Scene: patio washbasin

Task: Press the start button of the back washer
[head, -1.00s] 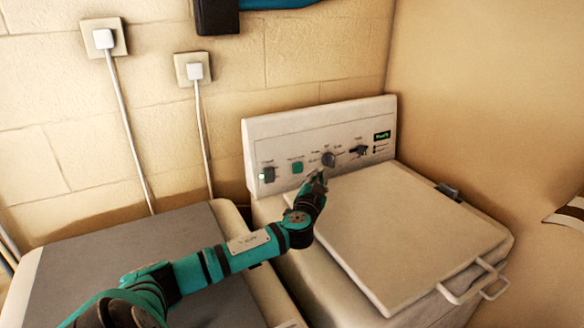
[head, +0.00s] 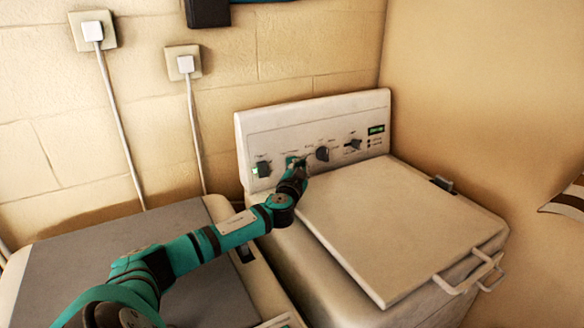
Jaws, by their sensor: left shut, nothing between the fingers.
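The back washer (head: 400,225) is a white machine with a closed lid and an upright control panel (head: 372,104) against the wall. Its green square button (head: 290,160) is on the left half of the panel, between a lit green switch (head: 261,169) and a dark round knob (head: 322,154). My left gripper (head: 299,166) is shut and empty, with its tips right at the green button and partly covering it. I cannot tell whether they touch or press it. My right gripper is out of view.
A second machine with a grey top (head: 120,250) stands at front left, under my left arm. Two plugged sockets (head: 93,31) with hanging cords are on the block wall. The washer's lid handle (head: 470,279) sticks out at the front right. The lid top is clear.

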